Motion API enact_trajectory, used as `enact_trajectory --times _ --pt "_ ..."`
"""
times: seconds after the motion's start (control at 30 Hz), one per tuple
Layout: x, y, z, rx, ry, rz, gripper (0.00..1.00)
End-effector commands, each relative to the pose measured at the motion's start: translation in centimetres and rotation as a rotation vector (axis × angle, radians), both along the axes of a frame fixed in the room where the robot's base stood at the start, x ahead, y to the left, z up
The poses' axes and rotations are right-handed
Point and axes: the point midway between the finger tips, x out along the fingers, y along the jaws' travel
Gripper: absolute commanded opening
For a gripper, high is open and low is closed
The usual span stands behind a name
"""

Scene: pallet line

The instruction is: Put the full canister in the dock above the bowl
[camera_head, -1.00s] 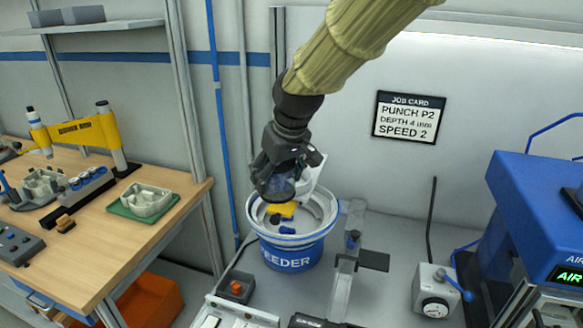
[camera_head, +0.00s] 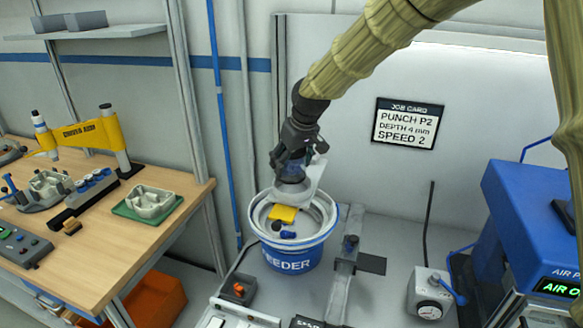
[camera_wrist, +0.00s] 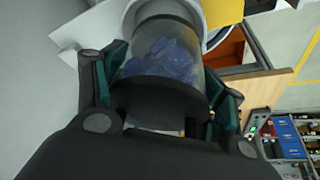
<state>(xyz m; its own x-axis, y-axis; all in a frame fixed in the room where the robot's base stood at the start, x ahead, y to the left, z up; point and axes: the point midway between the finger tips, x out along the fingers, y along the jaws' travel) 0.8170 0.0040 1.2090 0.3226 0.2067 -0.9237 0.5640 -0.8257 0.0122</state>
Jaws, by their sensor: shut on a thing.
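My gripper (camera_head: 294,160) is shut on the full canister (camera_head: 291,171), just above the feeder bowl. The canister is clear with a dark end cap. Blue pieces show inside it in the wrist view (camera_wrist: 163,55), with a gripper finger on each side. The dock (camera_head: 311,185) is a pale holder over the back of the bowl (camera_head: 333,222). The canister's lower end is at the dock's ring, and I cannot tell whether it is fully seated. The bowl is white inside with a blue outside marked FEEDER. A yellow piece (camera_head: 284,214) and small dark and blue pieces lie in it.
A wooden bench (camera_head: 150,240) with fixtures and a green tray (camera_head: 147,208) stands at left. A blue press (camera_head: 525,215) stands at right. A grey gauge box (camera_head: 431,293) and a metal rail (camera_head: 345,270) are right of the bowl.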

Motion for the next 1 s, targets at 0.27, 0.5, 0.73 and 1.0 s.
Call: enact_trajectory --times 0.27,0.5,0.73,1.0 --pt "0.8 -0.2 -1.1 0.0 0.002 -0.001 0.27" --pt "0.8 -0.2 -3.4 0.0 -0.001 -0.001 0.27" --pt "0.9 -0.2 -3.5 0.001 -0.002 -0.001 0.27" --pt "0.9 -0.2 -4.1 0.001 -0.002 -0.001 0.27"
